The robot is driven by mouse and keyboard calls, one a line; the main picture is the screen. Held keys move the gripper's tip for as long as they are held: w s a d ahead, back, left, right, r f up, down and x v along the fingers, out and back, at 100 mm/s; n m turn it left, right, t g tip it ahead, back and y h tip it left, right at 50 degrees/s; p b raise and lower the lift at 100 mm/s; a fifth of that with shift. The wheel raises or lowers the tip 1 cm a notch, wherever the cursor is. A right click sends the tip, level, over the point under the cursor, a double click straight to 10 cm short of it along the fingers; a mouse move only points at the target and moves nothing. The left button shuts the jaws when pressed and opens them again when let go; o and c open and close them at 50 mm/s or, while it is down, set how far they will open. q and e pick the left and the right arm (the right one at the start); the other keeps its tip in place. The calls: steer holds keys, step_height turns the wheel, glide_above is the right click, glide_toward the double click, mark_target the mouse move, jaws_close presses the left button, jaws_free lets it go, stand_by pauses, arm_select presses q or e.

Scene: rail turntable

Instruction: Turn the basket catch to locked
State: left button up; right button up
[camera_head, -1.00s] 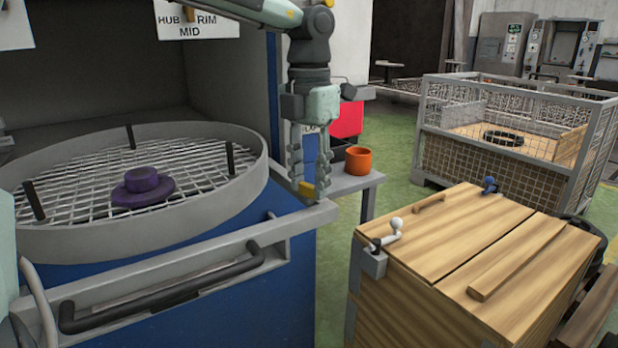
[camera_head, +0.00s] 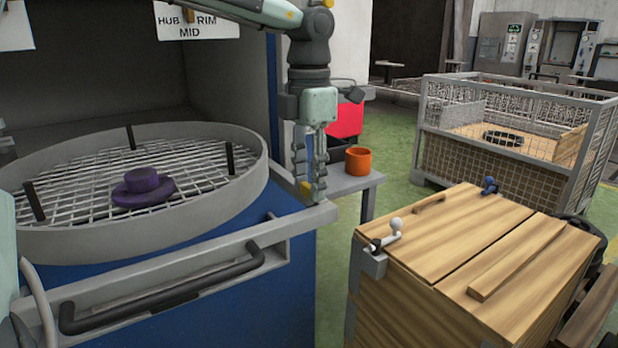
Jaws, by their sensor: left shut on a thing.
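The basket is a round grey rim (camera_head: 60,240) around a wire mesh, on the blue cabinet's pulled-out front. My left gripper (camera_head: 312,190) points down at the right end of the grey front bar (camera_head: 230,243). It is shut on the basket catch, which its fingers mostly hide. A thin yellow sliver shows between the fingers; I cannot tell if it is part of the catch. The catch's angle cannot be read. My right gripper is not in view.
A purple hub-shaped part (camera_head: 143,188) sits on the mesh. An orange cup (camera_head: 358,161) stands on a grey shelf right of my gripper. A wooden crate (camera_head: 480,240) with a white-knobbed lever (camera_head: 391,236) is at the right. Green floor lies between.

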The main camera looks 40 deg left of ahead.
mark_target(309, 185)
arm_select(q)
steer(key=o, duration=1.2)
steer(key=shift+c, duration=0.2)
steer(key=shift+r, duration=0.15)
step_height(309, 185, up, 12)
steer(key=shift+f, duration=0.2)
